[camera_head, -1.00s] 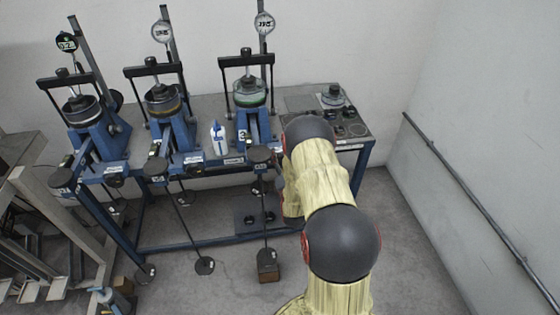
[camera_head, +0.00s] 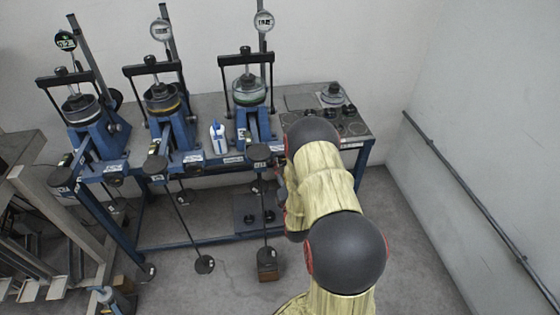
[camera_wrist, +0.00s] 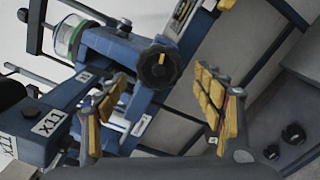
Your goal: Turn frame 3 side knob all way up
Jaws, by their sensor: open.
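Frame 3 (camera_head: 253,125) is the rightmost blue lever frame on the bench in the head view, with a green-ringed cell (camera_head: 248,92) on top. In the wrist view its side knob (camera_wrist: 160,67) is a black lobed knob with a yellow mark, on the side of the blue body. My gripper (camera_wrist: 163,108) is open and empty, with its yellow-padded fingers spread to either side below the knob in the picture. Neither finger touches the knob. In the head view my arm hides the knob, and my gripper is mostly hidden.
Frame 3's lever arm with an x11 label (camera_wrist: 48,122) lies close to the left finger. A panel with small black knobs (camera_wrist: 282,143) is at lower right. In the head view, two more frames stand left, with a white bottle (camera_head: 219,138) between. A cooktop-like unit (camera_head: 330,118) is at right.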

